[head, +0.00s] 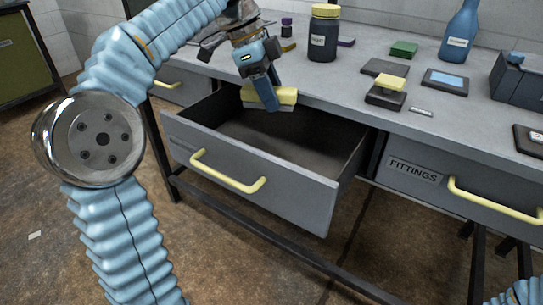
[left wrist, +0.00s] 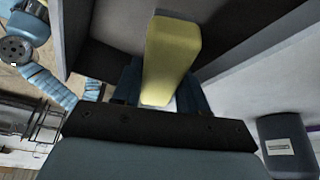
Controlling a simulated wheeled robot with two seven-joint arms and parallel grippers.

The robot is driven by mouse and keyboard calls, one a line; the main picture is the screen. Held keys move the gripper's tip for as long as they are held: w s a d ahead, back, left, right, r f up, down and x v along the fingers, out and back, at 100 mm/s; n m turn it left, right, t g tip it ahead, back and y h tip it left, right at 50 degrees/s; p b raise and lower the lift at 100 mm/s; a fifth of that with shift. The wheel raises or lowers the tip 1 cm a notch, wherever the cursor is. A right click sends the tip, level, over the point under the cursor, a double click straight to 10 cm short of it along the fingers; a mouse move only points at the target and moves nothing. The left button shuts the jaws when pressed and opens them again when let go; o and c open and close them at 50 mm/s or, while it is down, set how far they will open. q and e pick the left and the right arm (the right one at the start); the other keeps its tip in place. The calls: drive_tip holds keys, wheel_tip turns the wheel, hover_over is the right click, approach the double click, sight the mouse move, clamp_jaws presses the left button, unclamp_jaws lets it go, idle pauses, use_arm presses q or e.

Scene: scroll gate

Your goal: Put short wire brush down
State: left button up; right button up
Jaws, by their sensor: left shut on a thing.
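The short wire brush (head: 284,97) has a pale yellow body with a grey underside. My left gripper (head: 272,97) is shut on it over the rear part of the open drawer, close to the table's front edge. In the left wrist view the yellow body of the brush (left wrist: 170,58) sticks out from between the dark fingers. The open drawer (head: 255,170) has a yellow handle and shows no objects in its visible interior. I cannot tell whether the brush touches the drawer. My right gripper is not in view.
A jar with a yellow lid (head: 323,35), a blue bottle (head: 459,32), a yellow-topped block (head: 387,92) and a blue-topped box (head: 445,82) stand on the grey table (head: 340,92). A shut drawer labelled FITTINGS (head: 415,172) is at the right.

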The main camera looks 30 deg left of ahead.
use_arm(q)
wheel_tip(320, 180, down, 14)
drive_tip(key=b, duration=0.2)
drive_tip(key=shift+b, duration=0.4)
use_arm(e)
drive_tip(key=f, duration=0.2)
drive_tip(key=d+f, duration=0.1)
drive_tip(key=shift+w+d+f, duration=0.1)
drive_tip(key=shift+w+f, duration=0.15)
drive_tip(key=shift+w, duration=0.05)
use_arm(q)
drive_tip(key=shift+f, duration=0.2)
drive_tip(key=o, duration=1.2)
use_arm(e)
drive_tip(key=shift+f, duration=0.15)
